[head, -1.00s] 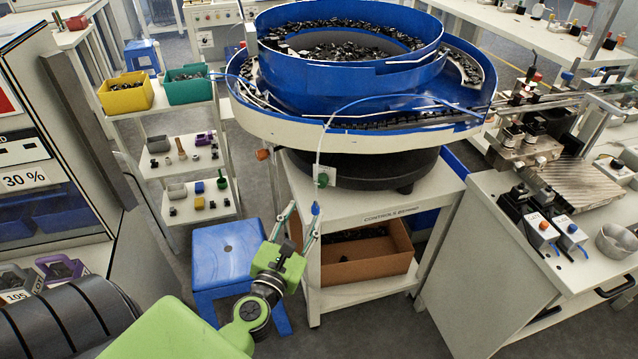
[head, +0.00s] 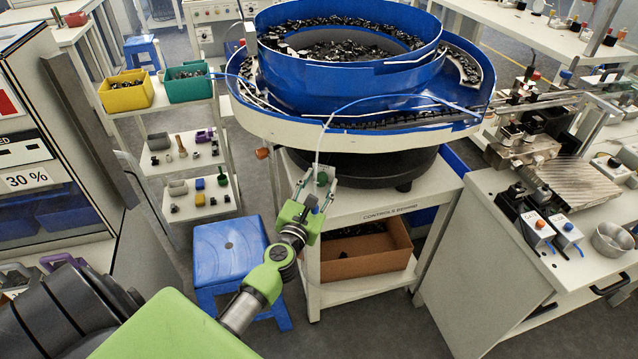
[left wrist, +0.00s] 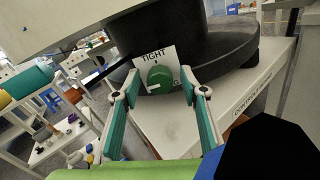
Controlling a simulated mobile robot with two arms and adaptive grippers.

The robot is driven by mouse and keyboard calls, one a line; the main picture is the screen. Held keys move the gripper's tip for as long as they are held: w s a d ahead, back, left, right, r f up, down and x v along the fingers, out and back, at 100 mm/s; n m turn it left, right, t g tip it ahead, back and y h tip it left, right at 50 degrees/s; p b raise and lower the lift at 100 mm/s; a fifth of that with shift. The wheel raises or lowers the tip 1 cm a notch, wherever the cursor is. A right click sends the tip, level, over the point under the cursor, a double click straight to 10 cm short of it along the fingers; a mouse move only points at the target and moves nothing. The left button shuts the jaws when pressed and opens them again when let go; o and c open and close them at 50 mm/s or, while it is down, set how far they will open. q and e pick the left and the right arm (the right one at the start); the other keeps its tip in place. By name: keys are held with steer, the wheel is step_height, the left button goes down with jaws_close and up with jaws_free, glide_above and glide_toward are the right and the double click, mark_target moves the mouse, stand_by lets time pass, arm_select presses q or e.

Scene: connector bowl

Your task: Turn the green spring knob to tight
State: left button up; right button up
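A pale line shows at the knob's lower left; other plate lettering is partly hidden by a finger. In the head view, the knob (head: 322,179) sits at the tips of my left gripper (head: 316,184). My left gripper (left wrist: 160,74) is open, with one finger on each side of the knob in the wrist view. Gaps show between fingers and knob; I cannot tell how deep the fingers reach. My right gripper is out of view.
The blue bowl feeder (head: 345,75) overhangs the knob, above a black base (head: 400,172) on a white stand (head: 365,205). An orange knob (head: 262,153) is to the left. A blue stool (head: 228,252) and a cardboard box (head: 365,258) are below.

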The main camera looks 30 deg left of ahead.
arm_select(q)
steer(key=c, duration=1.1)
steer(key=shift+m, duration=0.4)
steer(key=shift+m+p, duration=0.45)
steer(key=shift+m, duration=0.15)
steer(key=m+p, duration=0.2)
steer(key=m, duration=0.4)
steer(key=m+p, duration=0.2)
steer(key=m, duration=0.3)
steer(key=shift+m, duration=0.3)
steer(key=shift+f+m+p, duration=0.1)
steer(key=shift+m+p, duration=0.7)
steer(key=shift+m, duration=1.4)
